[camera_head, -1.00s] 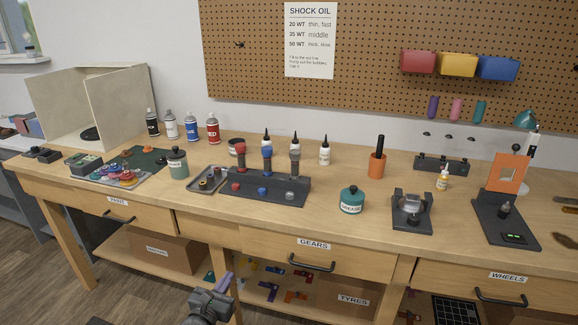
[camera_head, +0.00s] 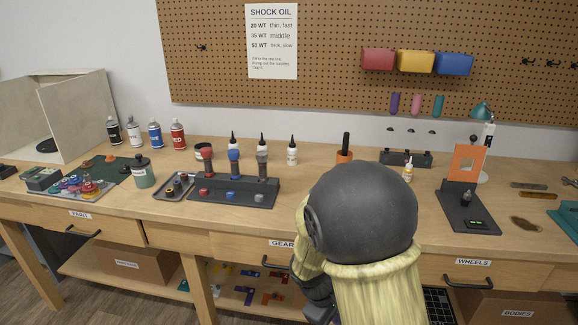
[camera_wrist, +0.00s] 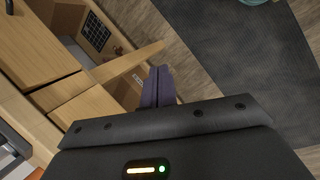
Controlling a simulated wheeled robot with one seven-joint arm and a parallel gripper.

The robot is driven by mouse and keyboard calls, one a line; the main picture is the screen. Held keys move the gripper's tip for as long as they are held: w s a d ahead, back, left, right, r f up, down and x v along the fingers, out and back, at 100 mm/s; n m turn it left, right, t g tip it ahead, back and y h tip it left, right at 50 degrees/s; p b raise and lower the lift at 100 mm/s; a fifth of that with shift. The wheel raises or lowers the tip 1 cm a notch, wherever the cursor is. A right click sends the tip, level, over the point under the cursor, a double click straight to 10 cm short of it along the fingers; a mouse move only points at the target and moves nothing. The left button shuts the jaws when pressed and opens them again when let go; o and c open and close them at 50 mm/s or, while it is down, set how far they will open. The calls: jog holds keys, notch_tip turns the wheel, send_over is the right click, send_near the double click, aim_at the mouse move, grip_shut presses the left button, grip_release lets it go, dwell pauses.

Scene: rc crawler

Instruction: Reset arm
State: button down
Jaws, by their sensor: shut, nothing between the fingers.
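My gripper (camera_wrist: 157,88) shows in the wrist view as two purple fingers pressed together, with nothing between them. It points down past the front of the wooden workbench (camera_wrist: 72,113), over the floor. In the head view my arm's large dark joint and pale yellow link stand in front of the bench and hide part of its right middle. The gripper itself is hidden in the head view.
The workbench (camera_head: 120,213) holds a shock stand (camera_head: 235,190), spray cans (camera_head: 155,135), a tray (camera_head: 173,190) and an orange-framed stand (camera_head: 467,185). Drawers with handles line its front. In the wrist view a dark mat (camera_wrist: 250,70) lies on the wooden floor.

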jog(key=s+d+r+m+t+y, duration=0.2)
jog(key=s+d+r+m+y, duration=0.2)
jog(key=s+r+m, duration=0.5)
notch_tip(320, 180, up, 14)
jog(key=w+p, duration=0.1)
jog(key=p, duration=1.5)
jog(key=shift+d+m+p, duration=0.15)
jog(key=shift+m+p, duration=0.2)
jog(key=shift+m, duration=0.05)
jog(key=shift+r, duration=0.1)
